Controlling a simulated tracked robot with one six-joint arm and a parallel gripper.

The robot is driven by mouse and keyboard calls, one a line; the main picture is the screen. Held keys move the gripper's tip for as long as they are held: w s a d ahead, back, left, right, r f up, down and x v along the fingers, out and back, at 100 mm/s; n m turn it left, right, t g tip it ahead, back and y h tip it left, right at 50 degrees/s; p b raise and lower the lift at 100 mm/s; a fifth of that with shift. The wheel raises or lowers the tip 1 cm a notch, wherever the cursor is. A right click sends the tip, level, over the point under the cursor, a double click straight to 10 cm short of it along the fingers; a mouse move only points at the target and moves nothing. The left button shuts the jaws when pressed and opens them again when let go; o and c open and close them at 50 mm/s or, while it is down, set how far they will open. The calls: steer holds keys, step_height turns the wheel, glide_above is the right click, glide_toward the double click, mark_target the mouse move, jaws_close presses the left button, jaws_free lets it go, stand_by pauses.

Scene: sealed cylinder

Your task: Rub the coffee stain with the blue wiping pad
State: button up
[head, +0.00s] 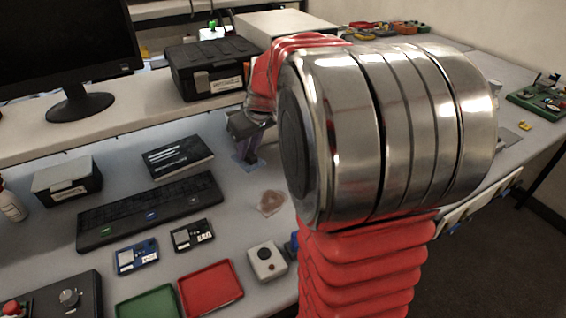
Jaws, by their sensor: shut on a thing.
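The coffee stain (271,202) is a pale brown patch on the grey desk, just left of my red-sleeved arm. My gripper (248,152) points down above the desk, behind and slightly left of the stain. It is shut on the blue wiping pad (240,160), a small flat blue-grey piece at the fingertips. The pad is apart from the stain in the picture. I cannot tell whether the pad touches the desk. My arm hides part of the desk to the right.
A black box (177,156) and a keyboard (150,211) lie left of my gripper. A white button box (266,262), a red tray (210,288) and a green tray (148,303) stand nearer. A raised shelf (130,110) runs behind. The desk around the stain is clear.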

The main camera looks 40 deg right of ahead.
steer(key=s+d+f+m, duration=0.1)
steer(key=s+d+f, duration=0.1)
steer(key=s+d, duration=0.4)
steer(key=s, duration=0.3)
steer(key=shift+m+h, duration=0.3)
steer(key=shift+m, duration=0.1)
steer(key=shift+w+d, duration=0.1)
